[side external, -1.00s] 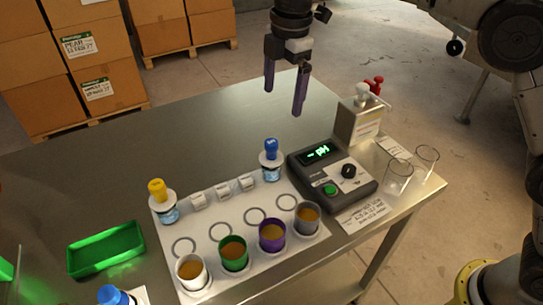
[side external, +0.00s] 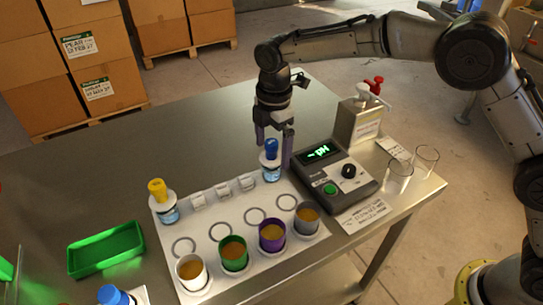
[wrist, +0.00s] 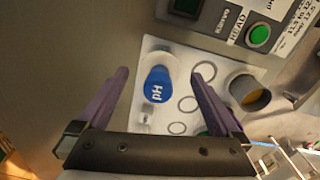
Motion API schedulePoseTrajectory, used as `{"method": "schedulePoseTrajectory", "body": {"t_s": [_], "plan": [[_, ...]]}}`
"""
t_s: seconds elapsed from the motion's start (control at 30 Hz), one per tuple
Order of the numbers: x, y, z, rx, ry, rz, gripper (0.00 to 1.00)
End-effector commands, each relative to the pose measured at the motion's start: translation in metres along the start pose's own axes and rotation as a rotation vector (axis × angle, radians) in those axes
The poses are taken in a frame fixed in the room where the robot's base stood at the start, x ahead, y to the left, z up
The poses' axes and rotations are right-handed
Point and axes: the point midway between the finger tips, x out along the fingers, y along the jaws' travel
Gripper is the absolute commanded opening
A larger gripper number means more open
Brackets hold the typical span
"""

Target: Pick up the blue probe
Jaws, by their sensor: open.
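The blue probe (side external: 271,147) has a blue cap and stands upright in a clear cup of liquid at the back right corner of the white board. In the wrist view its cap (wrist: 158,84) reads "pH" and lies between the open fingers, nearer the left one. My gripper (side external: 274,152) points down with its purple fingers spread on either side of the probe's cap. It also shows in the wrist view (wrist: 160,75), open with nothing held. I cannot tell whether a finger touches the cap.
The pH meter (side external: 333,176) stands close to the right of the probe. Several cups of brown liquid stand along the board's front, with a yellow-capped probe (side external: 158,190) at its left. A green tray (side external: 105,250) and glasses (side external: 398,177) stand farther off. The table behind is clear.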

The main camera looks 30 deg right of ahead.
Motion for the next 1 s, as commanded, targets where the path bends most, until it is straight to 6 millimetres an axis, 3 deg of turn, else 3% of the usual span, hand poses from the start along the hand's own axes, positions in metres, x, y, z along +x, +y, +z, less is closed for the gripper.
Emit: {"method": "schedulePoseTrajectory", "body": {"t_s": [0.2, 0.5, 1.0], "plan": [[0.029, 0.0, 0.0, 0.0, -0.001, -0.003, 1.0], [0.034, 0.001, 0.0, 0.0, 0.0, -0.001, 1.0], [0.033, 0.001, 0.0, 0.0, 0.0, 0.0, 0.12]]}}
